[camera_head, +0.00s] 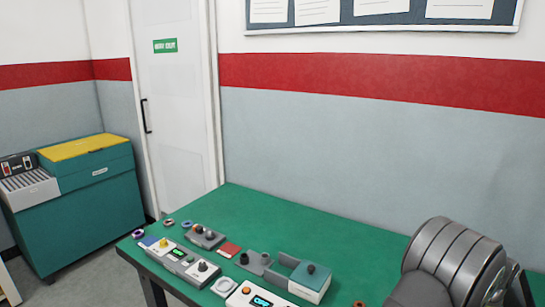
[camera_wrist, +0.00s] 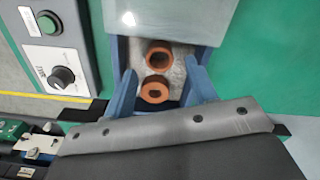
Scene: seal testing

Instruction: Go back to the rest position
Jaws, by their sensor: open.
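My gripper (camera_wrist: 162,73) shows in the wrist view, its two blue-grey fingers spread apart, with nothing clamped between them. Beyond and between the fingers lie two orange-brown rings: a farther ring (camera_wrist: 158,53) and a nearer ring (camera_wrist: 154,90). They rest on a pale grey surface below a light grey block. Whether the fingers touch anything around the rings is hard to tell. In the head view a dark grey ribbed part of my arm fills the lower right; the gripper does not show there.
The green table (camera_head: 335,238) carries several small grey and teal devices along its front. A red square (camera_head: 229,250) lies among them. A teal cabinet with a yellow top (camera_head: 85,146) stands left. The table's back is clear. A panel with a knob (camera_wrist: 62,77) is close left.

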